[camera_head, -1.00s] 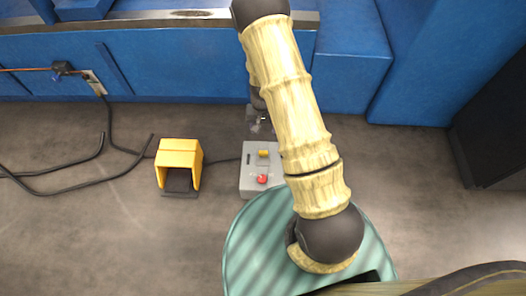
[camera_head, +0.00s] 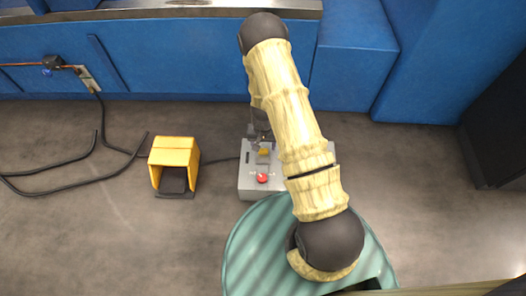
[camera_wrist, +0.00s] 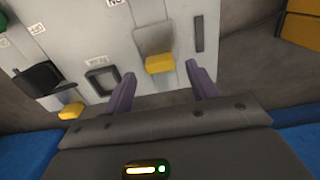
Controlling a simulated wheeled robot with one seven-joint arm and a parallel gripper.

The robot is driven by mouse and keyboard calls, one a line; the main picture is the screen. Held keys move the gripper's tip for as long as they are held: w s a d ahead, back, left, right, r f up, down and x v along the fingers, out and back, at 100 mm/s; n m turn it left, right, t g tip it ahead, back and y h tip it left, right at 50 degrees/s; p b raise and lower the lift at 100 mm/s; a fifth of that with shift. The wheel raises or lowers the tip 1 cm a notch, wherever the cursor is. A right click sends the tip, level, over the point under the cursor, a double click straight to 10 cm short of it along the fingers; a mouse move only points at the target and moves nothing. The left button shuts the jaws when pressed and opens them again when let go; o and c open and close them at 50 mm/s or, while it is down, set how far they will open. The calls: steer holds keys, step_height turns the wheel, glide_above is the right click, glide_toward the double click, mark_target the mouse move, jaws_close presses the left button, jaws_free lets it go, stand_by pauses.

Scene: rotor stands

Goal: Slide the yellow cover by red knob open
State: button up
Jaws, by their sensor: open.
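The yellow cover (camera_head: 264,152) is a small block on the upper part of a grey control box (camera_head: 247,184) on the floor. The red knob (camera_head: 262,178) sits on the same box, just below the cover in the head view. In the wrist view the yellow cover (camera_wrist: 160,65) stands at the end of a grey-brown recessed plate (camera_wrist: 154,38). My gripper (camera_wrist: 158,78) is open there, with one purple finger on each side of the cover's near end and gaps between. The red knob is out of the wrist view. My arm hides the box's right part in the head view.
A second yellow piece (camera_wrist: 71,111) and a black part (camera_wrist: 40,78) are on the panel's left in the wrist view. A yellow pedal housing (camera_head: 174,155) stands left of the box. Cables (camera_head: 85,173) lie farther left, and blue cabinets (camera_head: 190,65) stand behind.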

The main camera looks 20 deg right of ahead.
mark_target(263, 149)
steer(key=shift+f+b, duration=0.5)
steer(key=shift+f, duration=1)
